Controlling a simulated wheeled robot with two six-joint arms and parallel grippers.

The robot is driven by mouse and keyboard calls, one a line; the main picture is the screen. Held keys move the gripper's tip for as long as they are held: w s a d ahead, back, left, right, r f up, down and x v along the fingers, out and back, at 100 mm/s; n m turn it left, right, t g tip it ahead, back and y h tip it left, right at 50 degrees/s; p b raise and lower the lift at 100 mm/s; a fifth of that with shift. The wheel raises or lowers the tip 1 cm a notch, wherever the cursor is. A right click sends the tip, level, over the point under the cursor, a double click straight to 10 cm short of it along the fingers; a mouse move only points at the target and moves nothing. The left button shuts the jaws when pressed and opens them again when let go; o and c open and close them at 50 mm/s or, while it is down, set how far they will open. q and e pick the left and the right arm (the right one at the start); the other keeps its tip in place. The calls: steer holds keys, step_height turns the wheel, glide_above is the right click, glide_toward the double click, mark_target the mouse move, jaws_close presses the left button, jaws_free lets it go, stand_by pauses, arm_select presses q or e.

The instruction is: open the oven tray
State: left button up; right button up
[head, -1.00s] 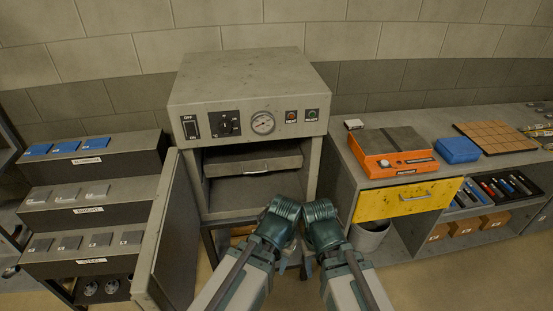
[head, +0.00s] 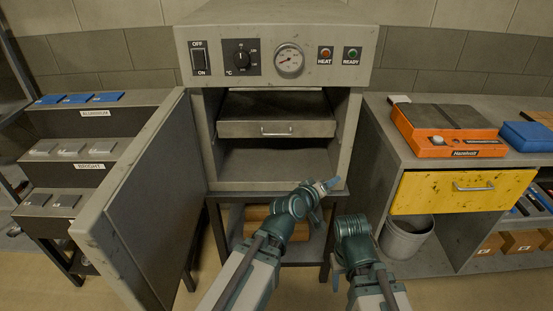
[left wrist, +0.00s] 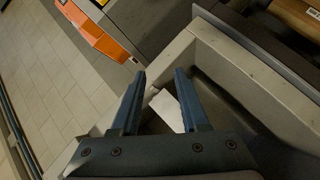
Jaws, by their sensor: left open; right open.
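The oven (head: 280,40) stands ahead with its door (head: 150,200) swung open to the left. Inside it, the grey oven tray (head: 270,122) sits pushed in on the upper level, with a small metal handle (head: 276,131) on its front. My left gripper (head: 331,184) is at the lower right of the oven opening, below and right of the handle and apart from it. In the left wrist view its two fingers (left wrist: 157,98) are spread and nothing is held between them. My right gripper (head: 338,280) is low, in front of the oven's stand; its fingers are hard to make out.
A workbench (head: 385,130) with an orange device (head: 450,140) and a yellow drawer (head: 460,190) stands close on the right. A metal bucket (head: 405,240) sits under it. A stepped rack (head: 70,130) of metal blocks is at the left, behind the door.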

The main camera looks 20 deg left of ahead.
arm_select(q)
steer(key=w+a+f+n+t+y+b, duration=0.2)
steer(key=w+a+n+t+y+b, duration=0.15)
steer(key=a+n+b, duration=0.2)
steer(key=n+t+y+b, duration=0.2)
steer(key=n+t+y, duration=0.1)
steer(key=n+y, duration=0.6)
glide_toward(276, 135)
steer(key=shift+n+h, duration=0.35)
steer(key=shift+h, duration=0.4)
steer(key=p+x, duration=0.1)
steer(key=x, duration=0.2)
steer(key=p+x, duration=0.1)
steer(key=x, duration=0.3)
steer(key=p+x, duration=0.1)
steer(key=x, duration=0.2)
steer(key=shift+w+a+r, duration=0.1)
steer(key=shift+w+a, duration=0.05)
steer(key=shift+a, duration=0.2)
arm_select(e)
step_height(276, 135, down, 7)
arm_select(q)
jaws_close()
